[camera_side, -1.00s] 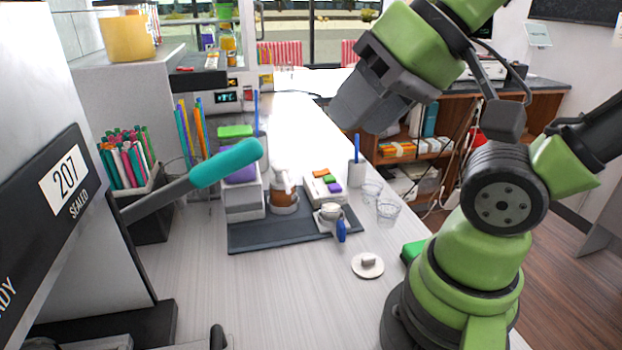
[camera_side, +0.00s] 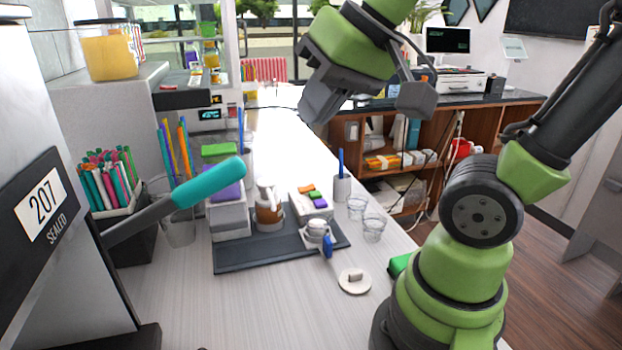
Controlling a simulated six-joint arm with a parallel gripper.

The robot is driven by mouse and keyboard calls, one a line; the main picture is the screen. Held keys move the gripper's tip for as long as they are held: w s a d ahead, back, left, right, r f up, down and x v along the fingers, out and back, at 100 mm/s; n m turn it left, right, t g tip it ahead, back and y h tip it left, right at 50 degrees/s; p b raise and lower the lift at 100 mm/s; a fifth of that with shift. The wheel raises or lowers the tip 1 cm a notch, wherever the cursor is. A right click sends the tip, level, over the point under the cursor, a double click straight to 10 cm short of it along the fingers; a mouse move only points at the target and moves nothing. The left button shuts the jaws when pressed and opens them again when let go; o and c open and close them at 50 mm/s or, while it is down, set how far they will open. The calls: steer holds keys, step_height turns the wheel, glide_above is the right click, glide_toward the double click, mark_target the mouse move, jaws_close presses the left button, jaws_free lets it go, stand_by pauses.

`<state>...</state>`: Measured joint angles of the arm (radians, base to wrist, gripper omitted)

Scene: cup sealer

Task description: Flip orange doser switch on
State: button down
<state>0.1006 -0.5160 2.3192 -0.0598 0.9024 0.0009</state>
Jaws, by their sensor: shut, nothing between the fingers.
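My gripper (camera_side: 318,108) is dark grey, high above the far right side of the counter, pointing down and left. Its fingers look closed and hold nothing. An orange block (camera_side: 307,188) sits beside a green and a purple one on a small white box on the dark tray; I cannot tell whether it is the doser switch. A jar of orange liquid (camera_side: 106,52) stands on the upper left ledge. A small orange container (camera_side: 211,56) is on the back shelf. No clearly readable orange doser switch shows. My gripper is well apart from all these.
A teal-handled lever (camera_side: 209,182) juts from the sealer (camera_side: 36,215) at left. The dark tray (camera_side: 240,258) carries jars and boxes. Clear cups (camera_side: 374,228) and a white disc (camera_side: 355,281) lie to its right. A pen cup (camera_side: 341,187) stands behind. The front counter is clear.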

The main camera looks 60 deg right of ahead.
steer(key=w+d+m+g+h, duration=0.1)
steer(key=w+d+h, duration=0.1)
steer(key=w+d, duration=0.45)
steer(key=m+g+h, duration=0.2)
steer(key=m+g, duration=0.1)
steer(key=g, duration=0.1)
glide_above(312, 185)
steer(key=s+a, duration=0.2)
steer(key=a, duration=0.1)
step_height(312, 185, down, 13)
steer(key=shift+w+a, duration=0.15)
steer(key=shift+a, duration=0.05)
steer(key=shift+f, duration=0.2)
steer(key=x, duration=1.2)
steer(key=shift+a+f, duration=0.35)
steer(key=shift+f, duration=0.6)
